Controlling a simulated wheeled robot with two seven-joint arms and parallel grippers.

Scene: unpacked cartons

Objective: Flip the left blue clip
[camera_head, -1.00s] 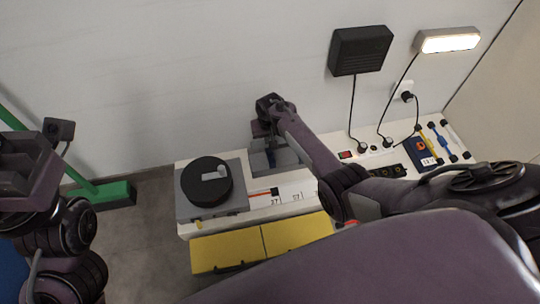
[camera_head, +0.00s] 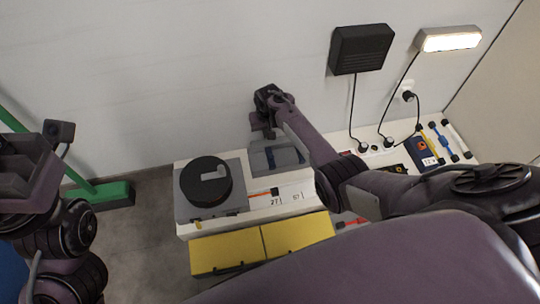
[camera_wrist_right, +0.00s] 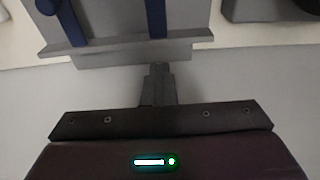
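A grey box (camera_head: 283,155) with blue clips stands on the white bench against the wall in the head view. In the right wrist view its grey edge (camera_wrist_right: 215,40) spans the top, with one blue clip (camera_wrist_right: 72,25) at left and another blue clip (camera_wrist_right: 155,18) near the middle. My right gripper (camera_head: 265,131) is above the box's left part in the head view. In the right wrist view its fingers (camera_wrist_right: 157,70) are together, with nothing between them, close to the box's edge; contact cannot be told. My left gripper (camera_head: 25,178) is at the far left, its fingertips not clear.
A grey unit with a black round top (camera_head: 206,178) stands left of the box. Yellow bins (camera_head: 228,251) sit along the bench front. A black wall box (camera_head: 361,49) and a lit lamp (camera_head: 448,39) have hanging cables. Tools (camera_head: 440,139) lie at right.

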